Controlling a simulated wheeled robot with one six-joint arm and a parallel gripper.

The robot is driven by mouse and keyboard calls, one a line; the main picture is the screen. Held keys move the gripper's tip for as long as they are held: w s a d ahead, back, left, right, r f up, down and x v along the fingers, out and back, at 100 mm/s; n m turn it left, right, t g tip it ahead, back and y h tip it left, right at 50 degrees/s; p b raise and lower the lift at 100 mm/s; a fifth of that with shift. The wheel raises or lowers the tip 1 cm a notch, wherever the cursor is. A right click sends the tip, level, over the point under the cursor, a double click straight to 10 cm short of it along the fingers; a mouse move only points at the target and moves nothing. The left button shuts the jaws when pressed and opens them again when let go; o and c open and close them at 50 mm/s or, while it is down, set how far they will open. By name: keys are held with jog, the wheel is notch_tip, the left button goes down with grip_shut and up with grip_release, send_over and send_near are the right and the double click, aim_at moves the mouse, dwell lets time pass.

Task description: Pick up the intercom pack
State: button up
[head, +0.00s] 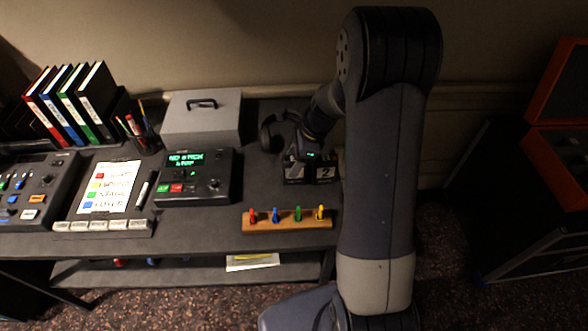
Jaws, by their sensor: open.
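The intercom pack (323,172), a small dark box marked with a white "2", sits on the right part of the dark desk, behind the peg board. My gripper (303,158) is at the pack's upper left part and overlaps it in the picture. Its jaws are open, but the fingertips are dark and partly hidden, so I cannot tell whether they touch the pack. A small green light shows beside the gripper. My arm hides the area right of the pack.
A dark headset-like loop (268,134) is left of my gripper. A wooden board (287,226) with coloured pegs lies in front. A console with a green display (196,178) and a grey box (202,121) stand left. An orange-edged case (556,85) is far right.

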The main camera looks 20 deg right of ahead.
jog(key=shift+f, duration=0.1)
jog(key=shift+c, duration=0.2)
grip_shut()
dwell(0.4)
